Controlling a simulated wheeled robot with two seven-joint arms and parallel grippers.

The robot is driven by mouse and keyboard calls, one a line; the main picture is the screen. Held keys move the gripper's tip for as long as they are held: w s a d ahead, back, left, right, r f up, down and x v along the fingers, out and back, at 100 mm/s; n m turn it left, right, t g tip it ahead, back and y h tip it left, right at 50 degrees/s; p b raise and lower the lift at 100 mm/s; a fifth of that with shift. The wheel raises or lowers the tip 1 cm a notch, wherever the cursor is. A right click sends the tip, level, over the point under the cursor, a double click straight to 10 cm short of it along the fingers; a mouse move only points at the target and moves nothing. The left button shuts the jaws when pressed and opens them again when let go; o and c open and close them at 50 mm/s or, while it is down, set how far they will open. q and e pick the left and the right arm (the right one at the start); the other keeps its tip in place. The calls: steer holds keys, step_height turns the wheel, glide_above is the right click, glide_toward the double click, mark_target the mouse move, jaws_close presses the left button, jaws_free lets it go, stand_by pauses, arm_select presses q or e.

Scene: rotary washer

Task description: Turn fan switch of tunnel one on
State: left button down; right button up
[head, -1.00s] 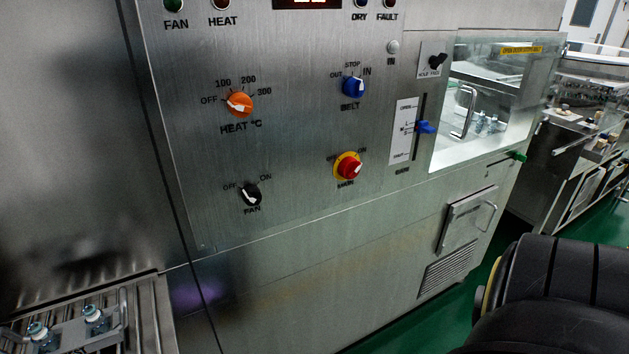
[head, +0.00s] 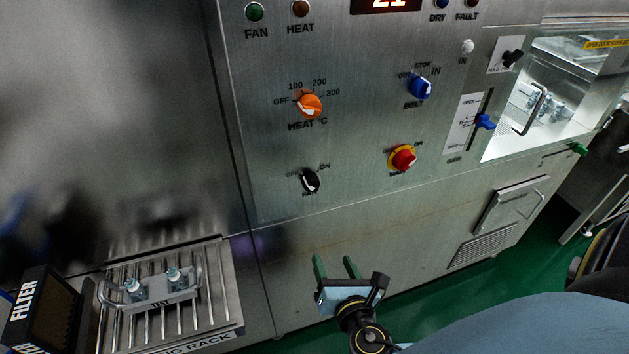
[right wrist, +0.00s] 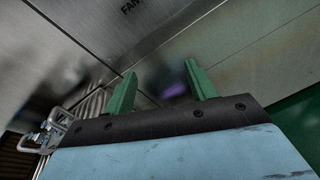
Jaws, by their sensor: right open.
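The black fan switch (head: 310,181) is on the metal control panel, low and left, below the orange heat knob. Its white pointer leans toward the upper left, on the OFF side. My right gripper (head: 335,262) is below the panel and apart from it, with two green fingers spread and nothing between them. In the right wrist view the open fingers (right wrist: 160,88) point at the lower panel, and the FAN lettering shows at the top edge; the switch itself is out of that view. My left gripper is not in view.
The orange heat knob (head: 310,105), blue belt knob (head: 420,87) and red main switch (head: 403,158) are on the same panel. A blue gate lever (head: 485,121) sticks out at right. A slatted rack (head: 222,310) holding a metal fixture stands at lower left.

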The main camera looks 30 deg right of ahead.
mark_target(313, 190)
step_height(313, 190, up, 9)
steer(key=n+t, duration=0.2)
steer(key=shift+h, duration=0.4)
steer(key=p+x, duration=0.1)
steer(key=x, duration=0.7)
steer(key=a+p+x, duration=0.1)
steer(key=x, duration=0.4)
steer(key=shift+w+d+r+p, duration=0.1)
steer(key=shift+w+r+p, duration=0.2)
steer(key=shift+r, duration=0.05)
steer(key=c, duration=1)
